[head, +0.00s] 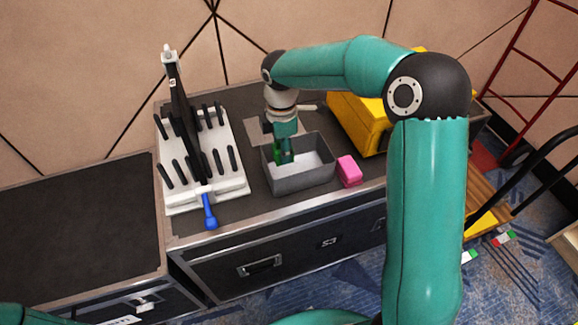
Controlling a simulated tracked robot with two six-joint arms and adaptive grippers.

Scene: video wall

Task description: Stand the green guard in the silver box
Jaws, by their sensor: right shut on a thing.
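The silver box (303,183) is an open grey container on the dark case top, in the middle of the head view. My right gripper (285,156) points down into the box at its left side. It is shut on the green guard (277,152), a small green piece that shows beside the fingers, inside the box's outline. The guard's lower end is mostly hidden by the fingers and the box wall, so I cannot tell whether it touches the box floor. Only a piece of my left arm shows at the lower left; its gripper is out of view.
A white rack with black pegs (231,186) holding a dark upright part stands left of the box. A blue-handled tool (209,212) lies at its front. A pink block (349,171) sits right of the box, and a yellow case (358,121) stands behind it. The left case top (75,225) is clear.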

